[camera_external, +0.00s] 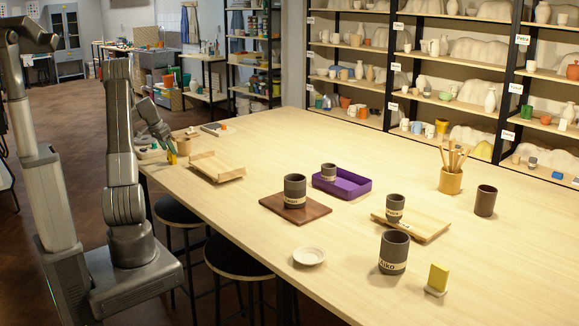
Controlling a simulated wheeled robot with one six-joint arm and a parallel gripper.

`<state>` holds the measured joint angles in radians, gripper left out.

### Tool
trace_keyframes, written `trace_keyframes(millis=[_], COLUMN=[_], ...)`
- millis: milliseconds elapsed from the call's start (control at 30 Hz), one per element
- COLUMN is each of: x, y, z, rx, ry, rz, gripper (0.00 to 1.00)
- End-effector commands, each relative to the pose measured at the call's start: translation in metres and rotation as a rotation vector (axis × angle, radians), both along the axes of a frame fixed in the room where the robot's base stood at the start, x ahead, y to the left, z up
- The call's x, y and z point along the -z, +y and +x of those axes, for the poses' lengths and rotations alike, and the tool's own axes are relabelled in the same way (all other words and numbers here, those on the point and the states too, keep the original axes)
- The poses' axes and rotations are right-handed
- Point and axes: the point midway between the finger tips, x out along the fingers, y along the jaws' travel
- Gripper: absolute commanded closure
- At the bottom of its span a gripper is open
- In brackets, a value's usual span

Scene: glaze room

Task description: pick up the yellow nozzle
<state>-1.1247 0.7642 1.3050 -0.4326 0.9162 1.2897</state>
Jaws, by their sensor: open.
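My gripper (169,146) hangs over the far left end of the long wooden table, pointing down, with its jaws open. A small yellow thing (172,159), which looks like the yellow nozzle, is right below the fingertips near the table's left edge. The gripper partly covers it, and it is too small to make out its shape or whether the fingers touch it.
A small tan cup (184,146) stands close right of the gripper, and a wooden tray (217,174) lies nearer. A purple tray (341,191), dark mugs (394,252) and a yellow block (439,277) stand farther right. Stools (240,260) stand at the left edge.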

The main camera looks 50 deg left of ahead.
Motion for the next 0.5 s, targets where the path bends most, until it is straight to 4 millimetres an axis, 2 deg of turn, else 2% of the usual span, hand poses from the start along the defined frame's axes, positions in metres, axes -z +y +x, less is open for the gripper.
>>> trace_keyframes(millis=[300,500], x=[0.038,0.047], y=[0.002,0.003], z=[0.014,0.017], rx=[0.000,0.000], ry=[0.002,0.001], rz=[-0.003,0.000], gripper=[0.35,0.35])
